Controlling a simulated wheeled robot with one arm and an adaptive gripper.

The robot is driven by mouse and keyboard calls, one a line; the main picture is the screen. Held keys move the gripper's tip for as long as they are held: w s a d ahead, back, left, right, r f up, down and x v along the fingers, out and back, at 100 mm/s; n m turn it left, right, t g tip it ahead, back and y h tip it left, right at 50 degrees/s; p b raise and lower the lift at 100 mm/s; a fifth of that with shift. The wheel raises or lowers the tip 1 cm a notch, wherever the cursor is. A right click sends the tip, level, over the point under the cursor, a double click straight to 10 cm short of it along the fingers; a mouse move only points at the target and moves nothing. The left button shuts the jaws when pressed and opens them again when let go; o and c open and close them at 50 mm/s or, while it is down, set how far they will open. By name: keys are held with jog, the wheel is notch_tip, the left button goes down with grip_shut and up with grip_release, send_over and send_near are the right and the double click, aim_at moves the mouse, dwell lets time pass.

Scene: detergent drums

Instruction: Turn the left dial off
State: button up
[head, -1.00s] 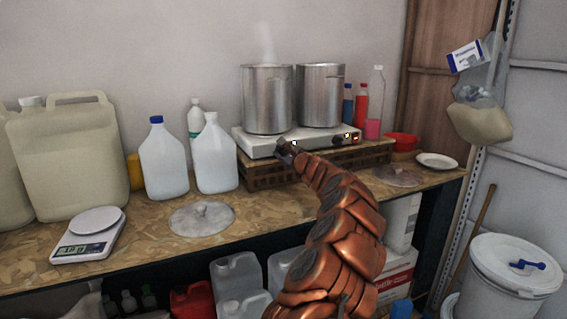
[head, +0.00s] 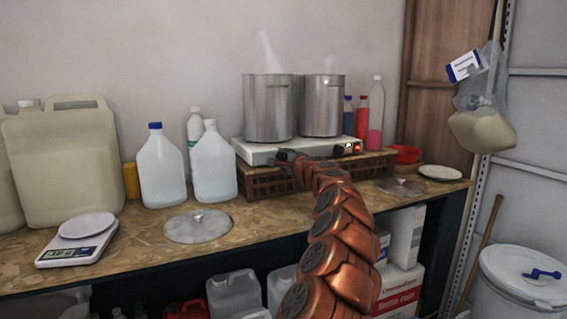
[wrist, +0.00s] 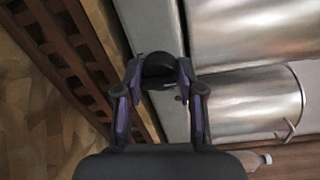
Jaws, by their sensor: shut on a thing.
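The white two-burner hot plate (head: 257,153) stands on a slatted wooden crate on the workbench. My gripper (head: 286,156) is at the left part of its front face. In the wrist view my gripper's fingers (wrist: 158,90) are closed on either side of the dark round left dial (wrist: 158,66). In the head view my gripper and arm hide the left dial, so its setting cannot be read. The right dial (head: 339,149) shows at the right of the front face, near a small lit red switch (head: 356,147).
Two steaming metal pots, left (head: 268,108) and right (head: 322,106), stand on the hot plate. The slatted crate (head: 262,183) is just below my gripper. White jugs (head: 214,165), a scale (head: 80,240) and a lid (head: 198,227) are to the left.

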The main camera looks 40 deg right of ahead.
aim_at(284, 158)
dwell(0.4)
jog(key=o, duration=1.1)
jog(key=shift+o, duration=0.2)
jog(key=shift+s, duration=0.1)
jog(key=shift+s+r, duration=0.1)
jog(key=shift+s, duration=0.4)
jog(key=shift+v, duration=0.9)
jog(key=shift+s+a, duration=0.3)
jog(key=shift+s, duration=0.3)
jog(key=v, duration=0.7)
jog(key=shift+s+a, duration=0.25)
